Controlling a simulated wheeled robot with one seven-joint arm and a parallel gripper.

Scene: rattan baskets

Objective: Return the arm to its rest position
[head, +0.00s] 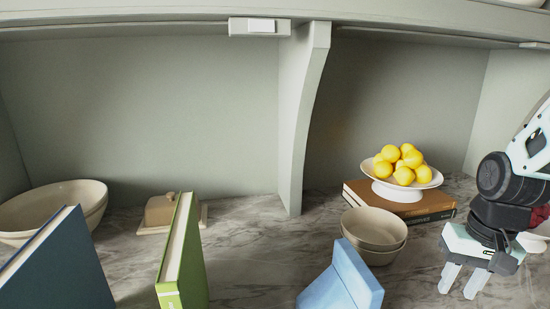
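My gripper (462,281) hangs at the right side of the head view, with its two pale fingers pointing down over the marble counter. The fingers are apart and nothing shows between them, so it is open and empty. My arm comes in from the right edge, bent at a dark joint above the gripper. The gripper is to the right of the stacked beige bowls (374,229) and in front of a bowl with red contents (536,238), which it partly hides.
A white footed dish of lemons (374,173) stands on brown books (430,208). A light blue block-like object (345,283), a green book (183,260) and a dark blue book (60,270) stand in front. A butter dish (160,211) and large bowls (50,207) are at left. A divider (303,120) splits the alcove.

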